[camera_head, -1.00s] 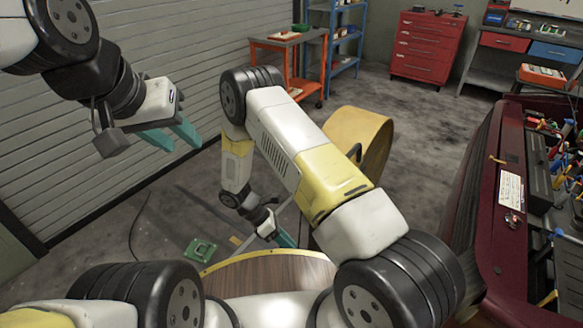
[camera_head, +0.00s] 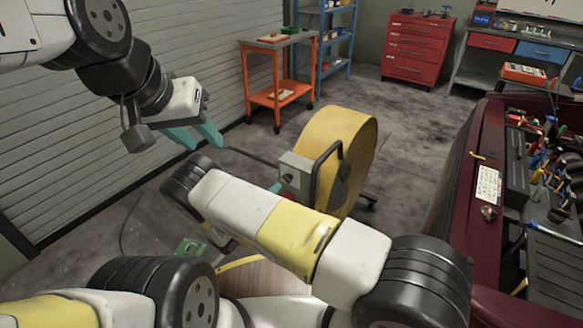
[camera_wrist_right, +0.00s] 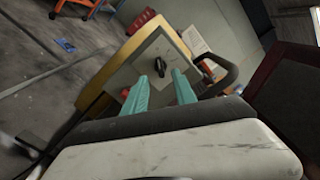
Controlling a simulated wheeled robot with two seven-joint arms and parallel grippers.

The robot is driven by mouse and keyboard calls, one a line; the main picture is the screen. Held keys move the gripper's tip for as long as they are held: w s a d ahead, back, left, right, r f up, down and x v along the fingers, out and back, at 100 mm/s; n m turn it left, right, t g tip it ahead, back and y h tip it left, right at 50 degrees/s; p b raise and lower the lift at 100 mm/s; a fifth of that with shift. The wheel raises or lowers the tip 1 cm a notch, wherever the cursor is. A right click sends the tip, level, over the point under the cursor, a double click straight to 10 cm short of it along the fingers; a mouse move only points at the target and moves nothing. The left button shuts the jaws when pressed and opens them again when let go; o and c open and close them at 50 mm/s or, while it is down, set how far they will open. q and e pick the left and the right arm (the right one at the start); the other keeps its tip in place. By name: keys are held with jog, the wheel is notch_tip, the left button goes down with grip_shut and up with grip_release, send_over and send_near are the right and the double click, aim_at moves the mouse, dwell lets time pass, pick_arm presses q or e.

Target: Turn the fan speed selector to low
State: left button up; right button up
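The yellow drum fan (camera_head: 335,133) stands on the floor at the middle of the head view, with a grey control box (camera_head: 297,166) on its near side. In the right wrist view the box's pale face (camera_wrist_right: 148,55) carries a dark selector knob (camera_wrist_right: 160,66). My right gripper (camera_wrist_right: 160,76) is open, its teal fingers on either side of the line to the knob; contact cannot be told. In the head view my forearm hides most of it. The speed markings are too small to read. My left gripper (camera_head: 205,144) is open and empty at the upper left.
A black tube handle (camera_head: 318,180) curves beside the control box. A dark red car body (camera_head: 480,180) stands to the right with tools on it. An orange cart (camera_head: 278,95) and a red tool cabinet (camera_head: 417,48) stand at the back. Open floor lies behind the fan.

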aim_at(285, 180)
jog(key=x, duration=0.7)
jog(key=shift+d, duration=0.1)
grip_shut()
